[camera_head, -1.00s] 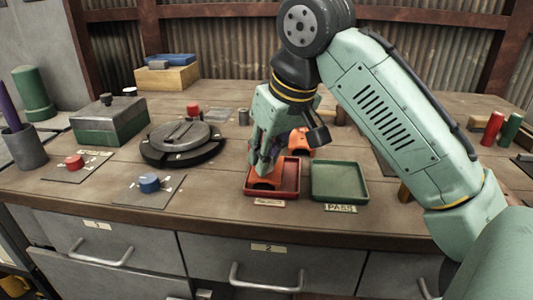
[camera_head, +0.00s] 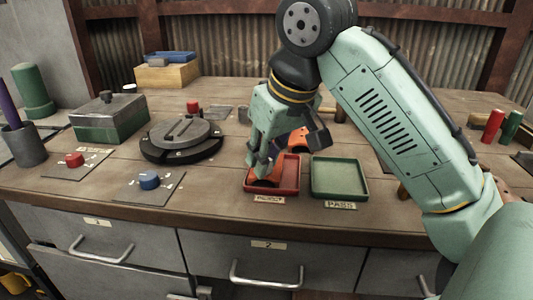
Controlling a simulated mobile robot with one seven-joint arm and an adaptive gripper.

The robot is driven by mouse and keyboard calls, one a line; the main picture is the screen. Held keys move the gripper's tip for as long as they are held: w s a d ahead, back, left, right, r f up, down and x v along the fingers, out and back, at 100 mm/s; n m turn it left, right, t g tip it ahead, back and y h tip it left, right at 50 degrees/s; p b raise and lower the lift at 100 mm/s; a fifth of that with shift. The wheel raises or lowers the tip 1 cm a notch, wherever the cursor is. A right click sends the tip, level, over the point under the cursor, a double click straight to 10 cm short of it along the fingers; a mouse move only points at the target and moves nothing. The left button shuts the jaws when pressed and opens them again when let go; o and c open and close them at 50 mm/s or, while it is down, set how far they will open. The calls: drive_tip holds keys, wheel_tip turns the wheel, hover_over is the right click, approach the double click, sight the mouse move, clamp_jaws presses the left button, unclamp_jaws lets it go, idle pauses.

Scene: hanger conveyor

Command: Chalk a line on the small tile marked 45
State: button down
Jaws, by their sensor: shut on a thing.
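My gripper (camera_head: 261,163) points down over the red tray (camera_head: 291,183) at the bench's front edge. Its fingers appear shut on an orange piece (camera_head: 266,177) low in the left part of that tray. The fingers hide part of the piece, and I cannot tell whether it touches the tray floor. More orange (camera_head: 298,138) shows behind the gripper. I cannot make out a small tile marked 45 or any chalk.
An empty green tray (camera_head: 339,179) labelled PASS stands right of the red one.

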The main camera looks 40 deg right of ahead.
drive_tip(key=shift+w+d, duration=0.1)
drive_tip(key=shift+w+d+f+p, duration=0.1)
drive_tip(key=shift+w+d+p, duration=0.3)
drive_tip(key=shift+d+p, duration=0.1)
drive_tip(key=shift+s+a, duration=0.15)
idle(0.4)
drive_tip(key=shift+s+a+f, duration=0.1)
drive_tip(key=shift+s+a, duration=0.3)
drive_tip(key=shift+a, duration=0.1)
wheel_tip(320, 180, up, 7)
drive_tip(key=p, duration=0.7)
idle(0.7)
